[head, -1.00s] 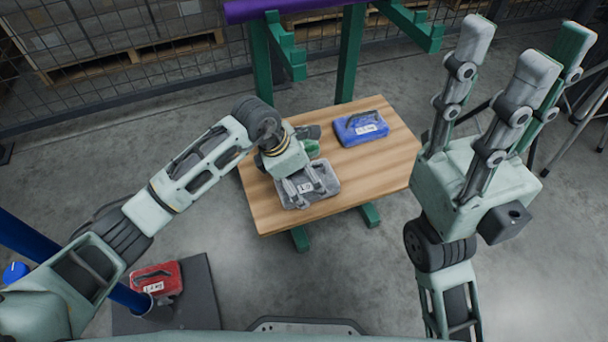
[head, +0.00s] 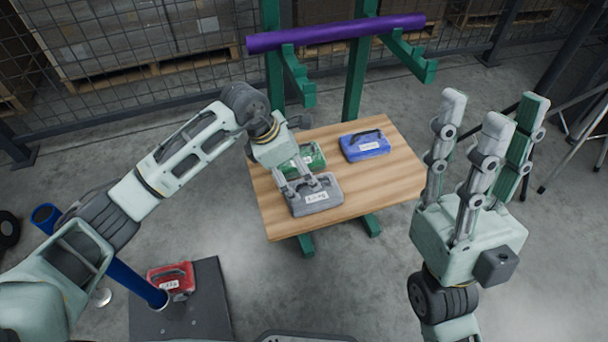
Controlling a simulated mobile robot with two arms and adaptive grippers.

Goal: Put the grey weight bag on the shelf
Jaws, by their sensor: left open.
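The grey weight bag (head: 317,197) lies flat near the front left of the wooden shelf board (head: 370,200), with a white label facing up. My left gripper (head: 305,188) is over its back edge, fingers spread and pointing down at the bag. The fingers overlap the bag in the picture; I cannot tell whether they touch it. My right gripper (head: 480,135) is raised at the right, fingers pointing up and apart, away from the shelf and empty.
A green weight bag (head: 308,157) lies behind the grey one, partly hidden by my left gripper. A blue one (head: 365,147) lies at the back. A red one (head: 172,279) is on a dark mat (head: 205,300) on the floor. A purple bar (head: 330,34) sits on green arms above. The board's right part is clear.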

